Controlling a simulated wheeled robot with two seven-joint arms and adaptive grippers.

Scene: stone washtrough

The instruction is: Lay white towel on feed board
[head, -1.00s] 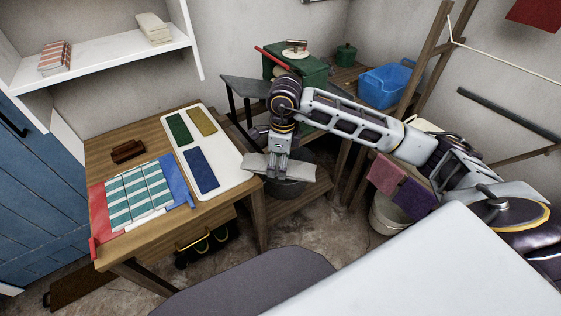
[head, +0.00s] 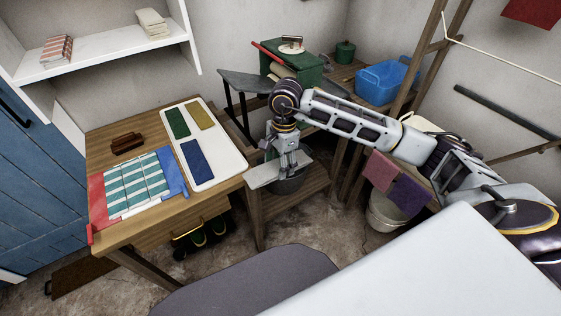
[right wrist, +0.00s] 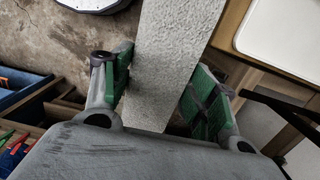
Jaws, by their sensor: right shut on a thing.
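The white towel (head: 264,177) is a long, flat, pale strip held in my right gripper (head: 284,172), over the gap right of the wooden table. In the right wrist view the towel (right wrist: 176,55) runs between the green-padded fingers of the right gripper (right wrist: 163,92), which is shut on it. In the head view the towel slants, its right end higher. A dark grey board (head: 245,84) on dark legs, which looks like the feed board, stands beyond the gripper, beside a green box-shaped machine. Its top looks bare. My left gripper is out of view.
The wooden table (head: 112,153) holds a white tray (head: 225,162) with green, yellow and blue cloths, striped cloths and a brown brush. The green machine (head: 291,67) has a red bar.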

